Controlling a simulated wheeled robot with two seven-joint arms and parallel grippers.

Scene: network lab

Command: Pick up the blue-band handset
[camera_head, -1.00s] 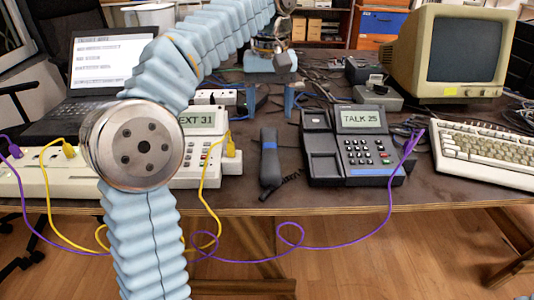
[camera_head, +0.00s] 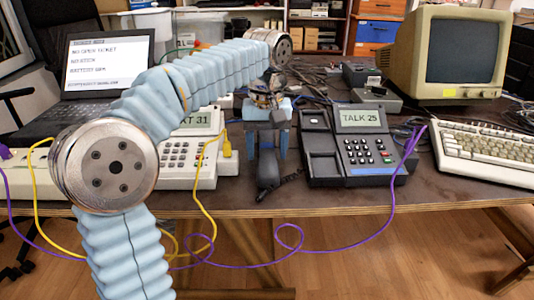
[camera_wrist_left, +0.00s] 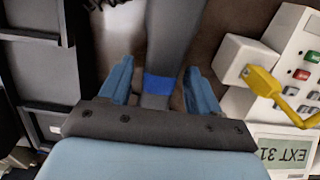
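The dark grey handset (camera_head: 267,182) with a blue band lies on the desk between the two phones. In the head view my left gripper (camera_head: 268,152) is over it and hides its upper part and band. In the left wrist view the handset (camera_wrist_left: 172,35) runs between the fingers of my left gripper (camera_wrist_left: 160,88), and the blue band (camera_wrist_left: 158,83) shows between them. The fingers stand apart, one on each side, with small gaps to the handset. My right gripper is not in view.
The dark TALK 25 phone (camera_head: 365,145) is close to the right of the handset. The pale EXT 31 phone (camera_head: 190,150), with a yellow cable (camera_head: 207,175), is close to the left. A purple cable (camera_head: 340,246) hangs at the desk's front edge.

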